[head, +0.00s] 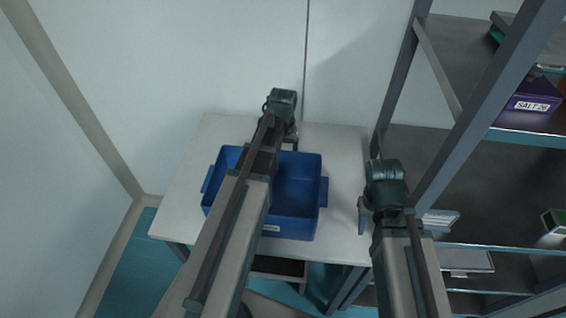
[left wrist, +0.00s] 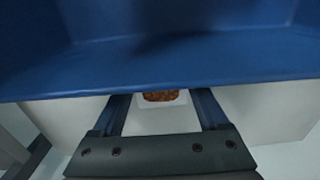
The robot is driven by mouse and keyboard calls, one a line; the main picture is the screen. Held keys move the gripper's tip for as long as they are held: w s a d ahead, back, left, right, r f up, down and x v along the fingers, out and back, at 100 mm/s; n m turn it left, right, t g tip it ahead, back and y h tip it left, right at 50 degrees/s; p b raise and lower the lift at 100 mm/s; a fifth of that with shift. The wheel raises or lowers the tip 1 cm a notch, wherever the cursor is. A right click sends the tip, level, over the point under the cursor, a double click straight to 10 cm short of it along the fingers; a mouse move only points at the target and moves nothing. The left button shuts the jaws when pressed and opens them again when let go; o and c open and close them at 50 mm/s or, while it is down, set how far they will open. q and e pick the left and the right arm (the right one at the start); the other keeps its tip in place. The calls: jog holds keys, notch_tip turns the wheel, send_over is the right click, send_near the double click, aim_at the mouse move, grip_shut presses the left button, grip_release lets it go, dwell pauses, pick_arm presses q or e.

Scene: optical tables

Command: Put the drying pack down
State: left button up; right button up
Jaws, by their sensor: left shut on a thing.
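The drying pack (left wrist: 160,97) shows in the left wrist view as a small pale packet with an orange-brown patch, between the two fingers of my left gripper (left wrist: 161,104). The left gripper is shut on it. In the head view my left arm reaches across a blue bin, and the left gripper (head: 292,141) is at the bin's far side; the pack is hidden there. The blue bin (head: 296,187) also fills the upper left wrist view (left wrist: 160,62), close to the fingertips. My right gripper (head: 363,214) is beside the table's right edge; its finger gap is not clear.
The bin stands on a white table (head: 345,155) against a pale wall, with bare tabletop on both sides of it. A dark metal shelf rack (head: 440,165) stands on the right, holding a purple box (head: 530,103) labelled SALT and a green box (head: 553,222).

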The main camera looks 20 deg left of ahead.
pick_arm(q)
jog(key=shift+f, duration=0.55)
pick_arm(e)
jog(key=shift+f, duration=0.55)
pick_arm(q)
jog(key=shift+r, duration=0.15)
pick_arm(e)
jog(key=shift+r, duration=0.15)
pick_arm(q)
jog(key=o, duration=1.4)
jog(key=shift+f, duration=0.2)
jog(key=shift+r, duration=0.1)
notch_tip(320, 180, up, 12)
jog(key=p, duration=1.2)
pick_arm(e)
notch_tip(320, 180, up, 12)
